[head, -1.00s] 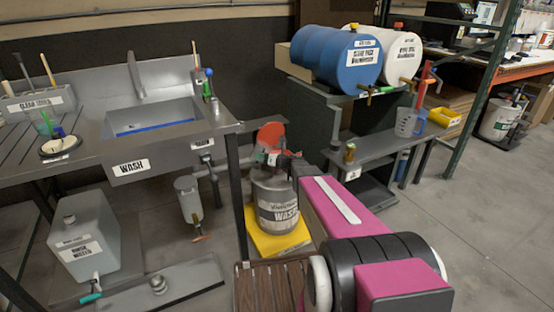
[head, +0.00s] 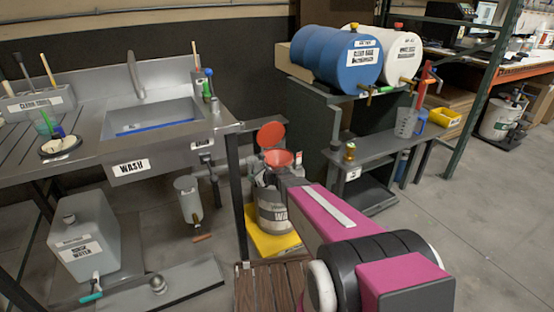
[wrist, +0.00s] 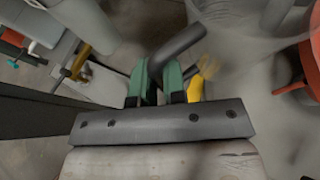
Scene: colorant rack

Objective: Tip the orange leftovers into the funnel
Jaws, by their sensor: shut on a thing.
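The orange-red funnel (head: 278,158) sits on top of the waste can (head: 275,212), its round orange lid (head: 271,135) standing up behind it. In the wrist view, part of the orange funnel (wrist: 314,62) shows at the right edge. My gripper (wrist: 158,85) has green fingertips shut on a dark grey handle (wrist: 178,46). The vessel on that handle is not clear, and I cannot see any orange leftovers. In the head view, my gripper is beside the funnel at its lower left, partly hidden by my arm.
A yellow tray (head: 268,243) lies under the waste can. The wash sink (head: 155,120) is to the left, with a table leg (head: 237,195) close beside the can. A bench (head: 375,145) with a measuring jug (head: 406,122) is to the right. Open floor lies at right.

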